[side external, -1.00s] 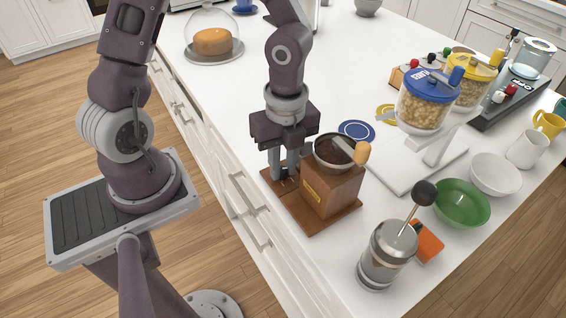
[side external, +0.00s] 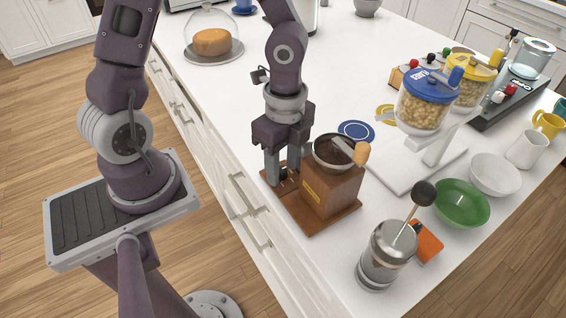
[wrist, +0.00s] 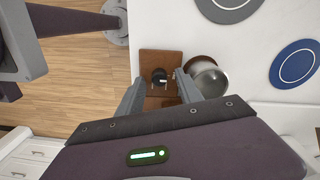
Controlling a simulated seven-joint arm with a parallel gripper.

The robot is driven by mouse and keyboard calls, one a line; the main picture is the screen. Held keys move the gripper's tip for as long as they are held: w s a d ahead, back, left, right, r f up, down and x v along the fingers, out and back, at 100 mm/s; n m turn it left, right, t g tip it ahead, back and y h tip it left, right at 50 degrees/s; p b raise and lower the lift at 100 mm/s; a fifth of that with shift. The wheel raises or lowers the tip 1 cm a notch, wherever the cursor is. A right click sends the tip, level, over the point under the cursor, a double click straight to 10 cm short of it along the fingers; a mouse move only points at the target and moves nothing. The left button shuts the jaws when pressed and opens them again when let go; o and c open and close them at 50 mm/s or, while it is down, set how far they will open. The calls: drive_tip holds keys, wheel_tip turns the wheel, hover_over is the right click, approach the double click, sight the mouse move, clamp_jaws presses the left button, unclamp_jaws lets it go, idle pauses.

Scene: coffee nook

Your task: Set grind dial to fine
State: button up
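The grinder (side external: 331,195) is a brown wooden box with a metal bowl of dark coffee on top and a pale crank knob. It stands on a wooden base at the counter's near edge. The grind dial (wrist: 159,76) is a small dark knob with a light mark, on the base beside the box; in the side view it is small and partly hidden by the fingers. My gripper (side external: 286,174) points down over the base, left of the box. In the wrist view its fingers (wrist: 158,82) are apart, one on each side of the dial; contact is not clear.
A metal press (side external: 386,255) with a black-knobbed rod and an orange item (side external: 427,243) stand at the front. A green bowl (side external: 461,203), a white bowl (side external: 495,174) and a blue-lidded bean dispenser (side external: 424,102) are to the right. A blue coaster (side external: 356,131) lies behind the grinder.

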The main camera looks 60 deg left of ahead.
sight(282, 168)
wheel_tip(282, 168, up, 7)
drive_tip(key=shift+w+r, duration=0.1)
idle(0.3)
drive_tip(key=shift+a+r, duration=0.1)
drive_tip(key=shift+a, duration=0.05)
drive_tip(key=s+a+r+n+t, duration=0.2)
drive_tip(key=s+r+n+t, duration=0.4)
drive_tip(key=n, duration=0.8)
drive_tip(key=s+r, duration=0.3)
drive_tip(key=r, duration=0.2)
drive_tip(key=shift+s+a+r+n, duration=0.35)
drive_tip(key=shift+s+r+n, duration=0.05)
